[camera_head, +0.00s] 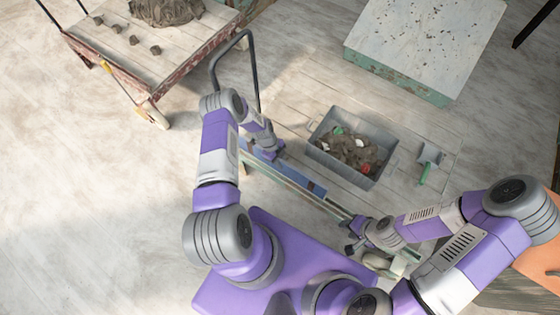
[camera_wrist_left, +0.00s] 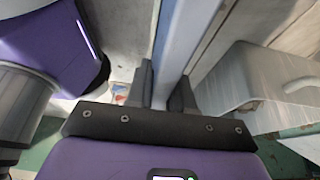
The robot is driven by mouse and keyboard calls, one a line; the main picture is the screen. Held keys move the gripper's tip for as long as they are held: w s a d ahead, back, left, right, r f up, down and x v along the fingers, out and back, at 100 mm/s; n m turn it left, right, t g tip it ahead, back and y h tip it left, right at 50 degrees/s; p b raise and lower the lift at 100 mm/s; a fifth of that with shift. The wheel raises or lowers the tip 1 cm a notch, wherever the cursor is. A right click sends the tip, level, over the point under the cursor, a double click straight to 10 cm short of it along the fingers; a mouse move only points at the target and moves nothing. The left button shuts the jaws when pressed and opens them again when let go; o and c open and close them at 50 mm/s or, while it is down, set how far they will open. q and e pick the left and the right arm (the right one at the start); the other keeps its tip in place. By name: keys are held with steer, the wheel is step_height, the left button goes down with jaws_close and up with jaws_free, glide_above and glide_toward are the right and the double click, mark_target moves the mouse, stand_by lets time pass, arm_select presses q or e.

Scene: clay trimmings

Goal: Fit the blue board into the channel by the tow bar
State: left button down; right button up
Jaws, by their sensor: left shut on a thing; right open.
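The blue board (camera_head: 314,188) runs along the near edge of the plank-topped cart, above a pale green rail (camera_head: 290,189). My left gripper (camera_head: 268,152) is shut on the board near its far-left end. In the left wrist view, the board (camera_wrist_left: 185,35) stands on edge between the two dark fingers (camera_wrist_left: 165,95). The dark tow bar (camera_head: 251,70) rises from the cart's left end, behind my left arm. My right gripper (camera_head: 352,238) is open at the rail's near-right end. The channel is mostly hidden; I cannot tell whether the board sits in it.
A grey bin (camera_head: 393,127) of clay scraps and a green-handled scoop (camera_head: 428,162) rest on the cart top. Another cart (camera_head: 80,32) with clay lumps stands at the upper left. A pale block-shaped table (camera_head: 425,40) stands at the upper right. The left floor is clear.

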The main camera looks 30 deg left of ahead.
arm_select(q)
steer(key=c, duration=1.4)
jaws_free()
steer(key=shift+c, duration=0.2)
steer(key=o, duration=0.4)
steer(key=shift+o, duration=0.2)
steer(key=shift+r, duration=0.1)
steer(key=p+v, duration=0.2)
steer(key=v, duration=0.8)
steer(key=shift+r, duration=0.25)
steer(key=shift+a+r, duration=0.2)
steer(key=shift+r, duration=0.4)
steer(key=s+d+r+n, duration=0.3)
steer(key=s+d+n, duration=0.5)
steer(key=d+n, duration=0.2)
steer(key=s+d+r+n+t, duration=0.1)
steer(key=s+d+r+n, duration=0.2)
steer(key=s+d+n, duration=0.5)
steer(key=d+n, duration=0.2)
steer(key=n, duration=0.1)
steer(key=shift+d+r+n, duration=0.15)
steer(key=shift+r+n, duration=0.15)
steer(key=shift+n, duration=0.1)
